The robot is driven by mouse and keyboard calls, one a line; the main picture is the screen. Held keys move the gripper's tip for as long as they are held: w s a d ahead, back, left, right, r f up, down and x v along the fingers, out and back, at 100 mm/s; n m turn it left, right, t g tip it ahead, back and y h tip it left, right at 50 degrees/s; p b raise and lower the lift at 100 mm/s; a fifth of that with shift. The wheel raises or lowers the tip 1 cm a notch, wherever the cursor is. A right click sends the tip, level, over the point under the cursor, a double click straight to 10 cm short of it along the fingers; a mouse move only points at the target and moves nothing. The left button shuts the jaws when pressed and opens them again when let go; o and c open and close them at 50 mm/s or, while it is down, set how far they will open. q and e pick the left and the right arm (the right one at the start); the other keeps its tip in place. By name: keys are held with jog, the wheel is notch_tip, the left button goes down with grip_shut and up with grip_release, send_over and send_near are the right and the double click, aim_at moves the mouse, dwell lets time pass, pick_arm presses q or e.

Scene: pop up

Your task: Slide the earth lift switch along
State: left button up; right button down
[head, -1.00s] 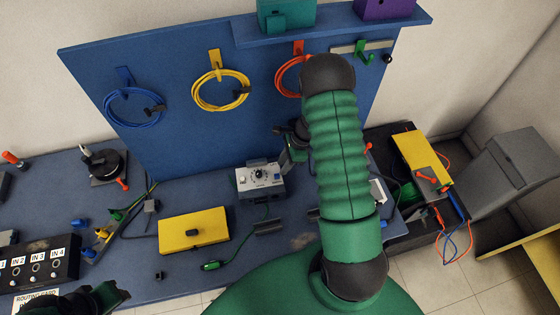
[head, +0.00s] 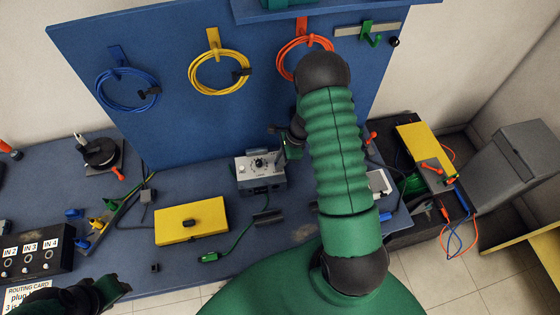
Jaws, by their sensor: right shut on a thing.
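A small grey control box (head: 260,172) with a black knob stands on the blue bench near the foot of the blue back panel. My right gripper (head: 284,154) is at the box's top right back corner, partly hidden by my own green forearm. It is shut on a small part there, which looks to be the earth lift switch; the switch itself is too small and covered to make out. My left gripper (head: 118,289) is dark, low at the left front edge of the bench, apart from the box. Its jaws cannot be made out.
Blue, yellow and red coiled cables hang on the panel (head: 180,110). A black routing box (head: 38,252) is at the left, a yellow-lidded unit (head: 425,150) at the right.

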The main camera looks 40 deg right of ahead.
jog(key=shift+w+d, duration=0.35)
jog(key=shift+w, duration=0.25)
jog(key=shift+w+d, duration=0.35)
jog(key=shift+w, duration=0.2)
jog(key=c, duration=1.4)
grip_release()
